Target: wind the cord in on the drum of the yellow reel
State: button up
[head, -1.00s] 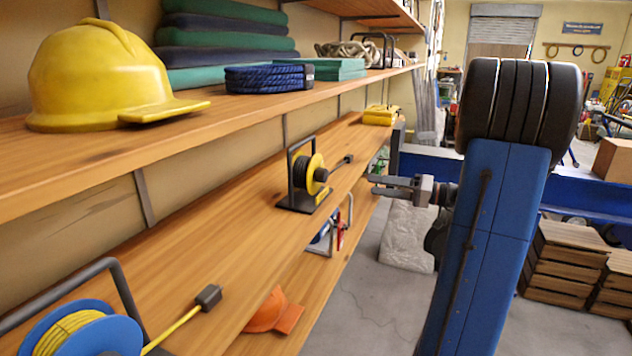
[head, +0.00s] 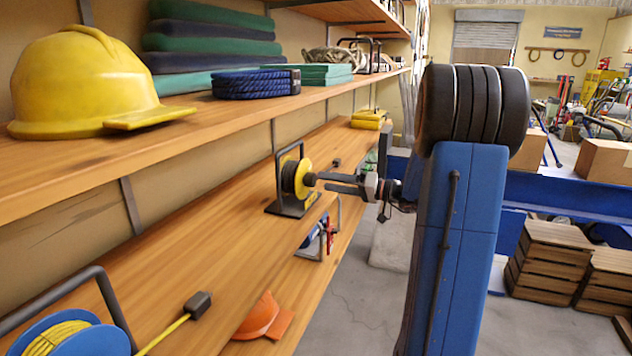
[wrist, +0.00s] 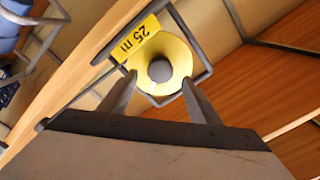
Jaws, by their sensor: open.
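The yellow reel (head: 302,176) stands upright in a dark wire frame on the middle shelf, in the head view. A dark knob (head: 310,179) sticks out from its face toward my gripper. My gripper (head: 320,183) is open, its fingertips close to the knob. In the wrist view the yellow disc (wrist: 176,45) faces me, and the round grey knob (wrist: 160,71) lies between my two fingertips (wrist: 160,78). Whether they touch it I cannot tell. A small dark plug (head: 337,162) rests on the shelf behind the gripper. The cord itself is hard to make out.
A blue reel (head: 95,342) with yellow cord stands at the near end of the middle shelf (head: 190,250). A yellow hard hat (head: 85,80) sits on the shelf above.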

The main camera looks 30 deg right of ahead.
aim_at(315, 180)
jog(key=shift+x, duration=2.65)
jog(key=c, duration=1.1)
